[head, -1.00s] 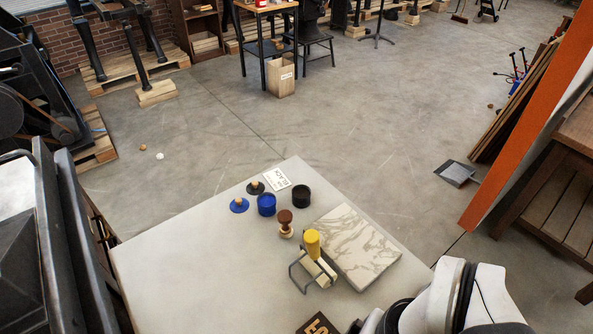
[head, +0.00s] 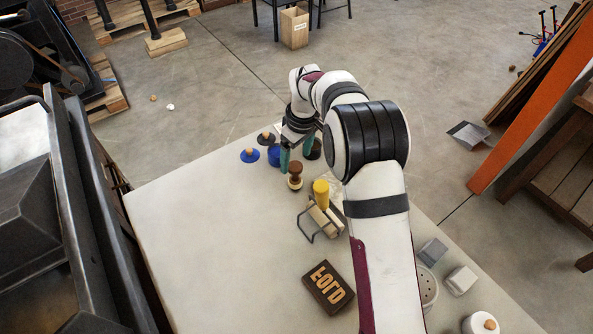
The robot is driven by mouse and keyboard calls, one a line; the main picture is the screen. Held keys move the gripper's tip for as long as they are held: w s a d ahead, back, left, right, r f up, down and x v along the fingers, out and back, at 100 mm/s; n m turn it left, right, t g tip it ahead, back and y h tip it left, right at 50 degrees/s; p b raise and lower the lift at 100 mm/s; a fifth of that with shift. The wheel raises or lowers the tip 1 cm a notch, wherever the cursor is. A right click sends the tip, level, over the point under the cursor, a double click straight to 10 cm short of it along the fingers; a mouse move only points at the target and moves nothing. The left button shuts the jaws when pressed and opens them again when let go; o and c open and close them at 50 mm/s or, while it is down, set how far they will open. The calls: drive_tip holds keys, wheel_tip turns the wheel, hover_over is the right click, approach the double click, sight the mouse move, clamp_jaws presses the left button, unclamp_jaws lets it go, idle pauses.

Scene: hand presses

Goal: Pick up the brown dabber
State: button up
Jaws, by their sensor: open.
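The brown dabber (head: 296,170), with a dark brown knob on a lighter wooden base, stands upright on the pale table near its far part. My gripper (head: 296,154) is open, with two teal fingertips pointing down. In the picture it is just above and beyond the dabber's knob, near the blue and black tins. Nothing shows between the fingers. I cannot tell the exact gap between the fingertips and the dabber.
Close by are a blue tin (head: 274,155), a partly hidden black tin (head: 314,150), a blue lid (head: 250,155) and a black lid (head: 266,139). A letter block (head: 328,287) lies at the front. The table's left is clear.

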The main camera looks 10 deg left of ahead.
sight(294, 175)
drive_tip(key=f, duration=0.8)
drive_tip(key=shift+w+a+f, duration=0.15)
drive_tip(key=shift+w+a, duration=0.1)
drive_tip(key=shift+a, duration=0.1)
clamp_jaws()
